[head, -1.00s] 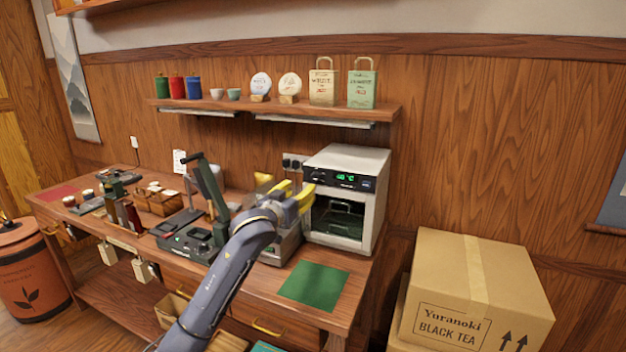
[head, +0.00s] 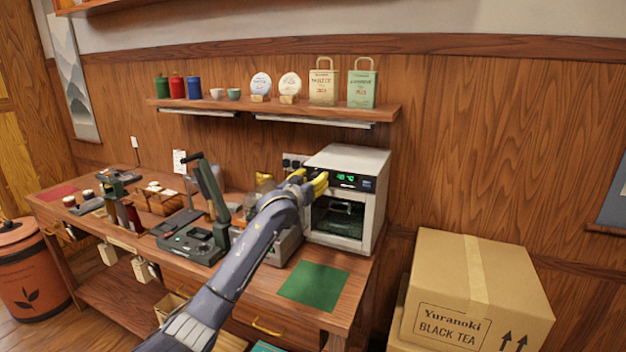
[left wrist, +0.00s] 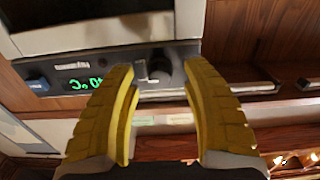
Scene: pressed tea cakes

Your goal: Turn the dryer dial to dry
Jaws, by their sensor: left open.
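The dryer (head: 375,215) is a white box at the right end of the workbench, with a dark control panel and a green lit display (head: 346,178). The panel shows upside down in the left wrist view, with its display (left wrist: 88,84) and the dark round dial (left wrist: 161,66). My left gripper (head: 322,181) has yellow fingers and is at the left part of the panel, covering the dial in the head view. In the left wrist view the open fingers (left wrist: 160,67) stand on either side of the dial, with gaps. I cannot tell the dial's setting. My right gripper is not in view.
A shelf (head: 270,109) with tins, cups and bags runs above the dryer. A green mat (head: 314,286) lies in front of the dryer. A black press (head: 205,215) stands left of my arm. A cardboard box (head: 470,290) stands to the right.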

